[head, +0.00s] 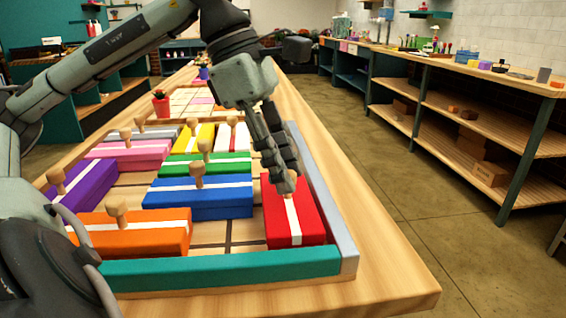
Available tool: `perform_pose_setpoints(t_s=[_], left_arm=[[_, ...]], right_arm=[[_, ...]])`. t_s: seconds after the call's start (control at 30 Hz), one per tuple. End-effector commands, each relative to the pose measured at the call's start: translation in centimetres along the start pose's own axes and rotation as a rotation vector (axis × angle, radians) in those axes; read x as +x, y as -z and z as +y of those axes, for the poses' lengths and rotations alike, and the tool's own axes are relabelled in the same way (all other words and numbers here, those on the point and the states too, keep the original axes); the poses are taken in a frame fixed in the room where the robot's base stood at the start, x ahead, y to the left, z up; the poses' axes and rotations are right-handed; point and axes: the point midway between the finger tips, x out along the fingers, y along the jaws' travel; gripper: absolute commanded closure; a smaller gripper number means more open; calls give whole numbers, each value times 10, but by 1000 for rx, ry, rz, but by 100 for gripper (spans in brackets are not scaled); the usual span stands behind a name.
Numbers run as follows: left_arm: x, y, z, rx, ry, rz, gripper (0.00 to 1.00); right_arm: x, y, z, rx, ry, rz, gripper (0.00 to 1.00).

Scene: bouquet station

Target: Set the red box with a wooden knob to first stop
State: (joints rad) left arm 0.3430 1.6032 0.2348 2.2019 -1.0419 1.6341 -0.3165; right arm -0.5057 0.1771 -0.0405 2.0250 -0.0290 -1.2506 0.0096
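The red box (309,222) with a white stripe lies at the right front of a framed wooden tray, close to the tray's grey-blue right wall (322,182). Its wooden knob (286,186) is on the far part of its top and partly hidden by fingers. My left gripper (283,172) points down over the box, with its fingertips at the knob. Whether the fingers are closed on the knob is unclear. My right gripper is not in view.
A blue box (199,207) and an orange box (133,240) lie left of the red one. Green (207,172), purple (83,192) and other knobbed boxes lie farther left and back. A teal wall (223,269) closes the near side. Bare tray floor (246,229) shows left of the red box.

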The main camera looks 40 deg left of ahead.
Motion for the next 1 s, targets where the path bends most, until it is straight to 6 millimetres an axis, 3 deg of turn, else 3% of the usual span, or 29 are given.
perform_pose_setpoints(t_s=[0.1,0.47,1.0], left_arm=[[0,0,0,1,0,1,59],[-6,1,2,-1,-5,3,59],[-105,1,1,-3,-3,3,59]], right_arm=[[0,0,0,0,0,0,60],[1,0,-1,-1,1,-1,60],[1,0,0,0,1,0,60]])
